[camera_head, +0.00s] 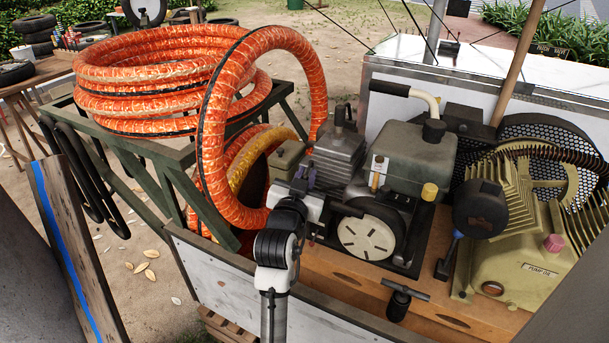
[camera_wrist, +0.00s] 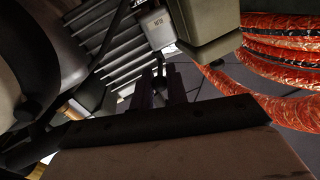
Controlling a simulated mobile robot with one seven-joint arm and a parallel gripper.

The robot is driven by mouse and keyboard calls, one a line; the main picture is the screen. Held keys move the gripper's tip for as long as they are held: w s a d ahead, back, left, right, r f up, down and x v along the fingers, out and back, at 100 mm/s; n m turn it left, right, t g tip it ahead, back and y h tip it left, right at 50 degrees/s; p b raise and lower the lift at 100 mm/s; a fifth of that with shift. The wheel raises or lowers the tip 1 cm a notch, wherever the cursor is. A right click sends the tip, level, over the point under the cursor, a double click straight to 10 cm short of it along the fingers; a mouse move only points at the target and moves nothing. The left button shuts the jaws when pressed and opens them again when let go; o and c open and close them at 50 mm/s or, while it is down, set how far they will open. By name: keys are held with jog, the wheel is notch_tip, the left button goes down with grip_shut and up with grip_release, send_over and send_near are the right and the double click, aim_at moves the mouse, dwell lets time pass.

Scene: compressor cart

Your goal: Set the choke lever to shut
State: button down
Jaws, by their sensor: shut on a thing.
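My gripper (camera_head: 305,174) is at the left end of the small engine (camera_head: 335,162), beside its finned block. In the wrist view, the two fingers (camera_wrist: 160,78) are closed on a small dark lever with a rounded tip, which looks like the choke lever (camera_wrist: 158,62). The lever tip shows just beyond the fingers; its lower part is hidden between them. In the head view my wrist and fingers cover the lever. Its exact setting cannot be told from these views.
A grey-green box (camera_head: 288,157) sits close behind my gripper. Thick orange hose (camera_head: 217,140) arches close on the left, with more coiled on a green rack. The recoil starter (camera_head: 368,234) is just right of my wrist. The cart's front wall (camera_head: 215,280) runs below my arm.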

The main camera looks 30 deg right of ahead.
jog(key=c, duration=1.7)
grip_release()
jog(key=shift+s+a, duration=0.1)
jog(key=p+v, duration=0.6)
jog(key=v, duration=0.7)
jog(key=shift+s+a, duration=0.2)
jog(key=shift+s, duration=0.05)
